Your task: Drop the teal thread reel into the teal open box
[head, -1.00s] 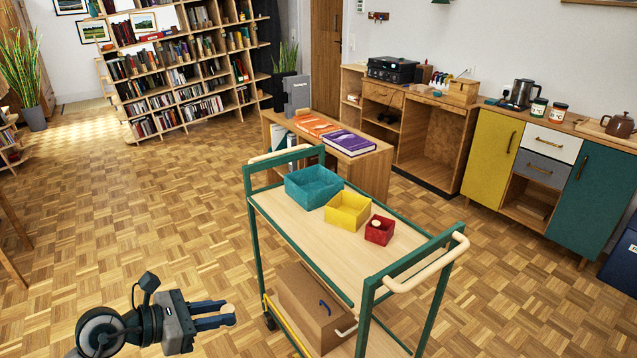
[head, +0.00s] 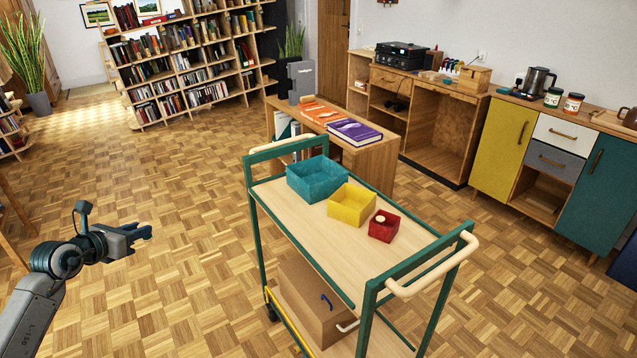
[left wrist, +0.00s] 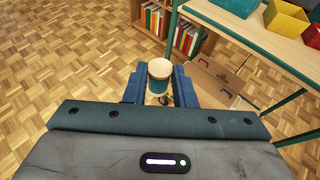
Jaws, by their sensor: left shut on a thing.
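The teal thread reel (left wrist: 159,86), with a pale wooden end cap, is between the fingers of my left gripper (left wrist: 158,90) in the left wrist view. My left gripper (head: 143,232) is shut on it, over open floor left of the cart in the head view; the reel is barely visible there. The teal open box (head: 317,181) stands on the cart's top shelf, at its far end, apart from the gripper. Its edge also shows at the top of the left wrist view (left wrist: 238,5). My right gripper is not in view.
The green-framed cart (head: 290,228) also carries a yellow open box (head: 351,207) and a red open box (head: 384,227) with a small pale round thing in it. A cardboard box (head: 308,303) sits on its lower shelf. A low bookcase (head: 370,163) stands behind the cart.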

